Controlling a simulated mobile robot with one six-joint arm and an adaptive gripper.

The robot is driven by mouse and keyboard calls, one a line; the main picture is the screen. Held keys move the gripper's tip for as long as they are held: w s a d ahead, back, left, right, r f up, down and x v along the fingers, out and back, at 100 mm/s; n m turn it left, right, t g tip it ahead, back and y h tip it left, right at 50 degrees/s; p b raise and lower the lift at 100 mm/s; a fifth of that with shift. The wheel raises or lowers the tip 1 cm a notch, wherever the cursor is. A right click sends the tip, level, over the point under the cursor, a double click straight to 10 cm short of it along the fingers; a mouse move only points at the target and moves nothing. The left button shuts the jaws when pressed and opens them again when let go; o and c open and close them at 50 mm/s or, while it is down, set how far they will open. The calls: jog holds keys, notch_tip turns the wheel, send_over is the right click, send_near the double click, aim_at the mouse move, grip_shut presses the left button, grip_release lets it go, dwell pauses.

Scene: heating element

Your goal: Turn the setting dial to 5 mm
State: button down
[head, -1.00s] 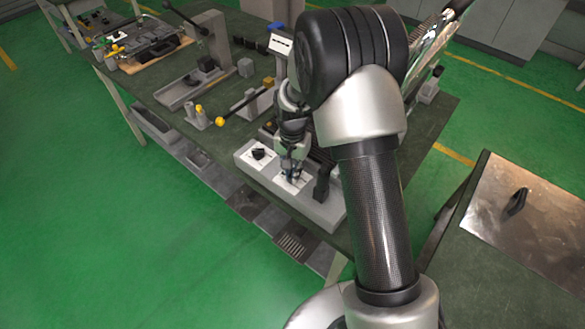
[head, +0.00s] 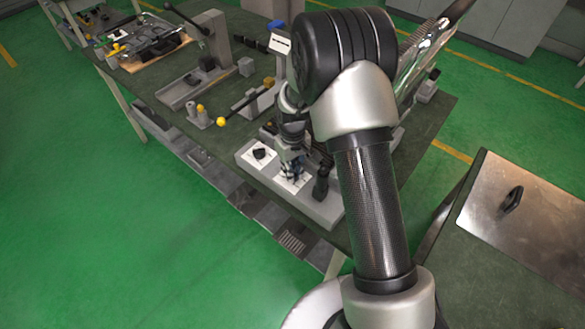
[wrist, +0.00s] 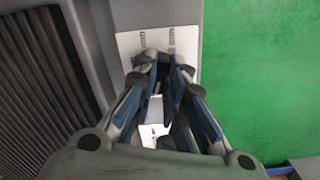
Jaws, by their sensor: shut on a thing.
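My gripper (head: 293,176) points down over the right-hand white dial plate (head: 303,184) on the front of a grey machine base. In the wrist view, the blue-padded fingers of my gripper (wrist: 166,72) close in over the white plate (wrist: 129,44), which has small printed marks too blurred to read. The fingers are shut on the dial there, which they hide almost wholly. Its pointer and setting cannot be read. A second black knob (head: 260,153) sits uncovered on its own white plate to the left in the head view.
A black upright part (head: 321,181) stands close on the right of my gripper. A ribbed dark block (wrist: 40,75) lies left in the wrist view. A yellow-knobbed lever (head: 221,122) and other fixtures occupy the green workbench (head: 150,85). Green floor is open in front.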

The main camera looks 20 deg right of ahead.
jog(key=n, duration=0.4)
jog(key=shift+n+p, duration=0.3)
jog(key=shift+n, duration=2.6)
jog(key=c, duration=1.6)
grip_release()
jog(key=shift+c, duration=0.2)
jog(key=shift+r, duration=0.1)
notch_tip(320, 180, up, 12)
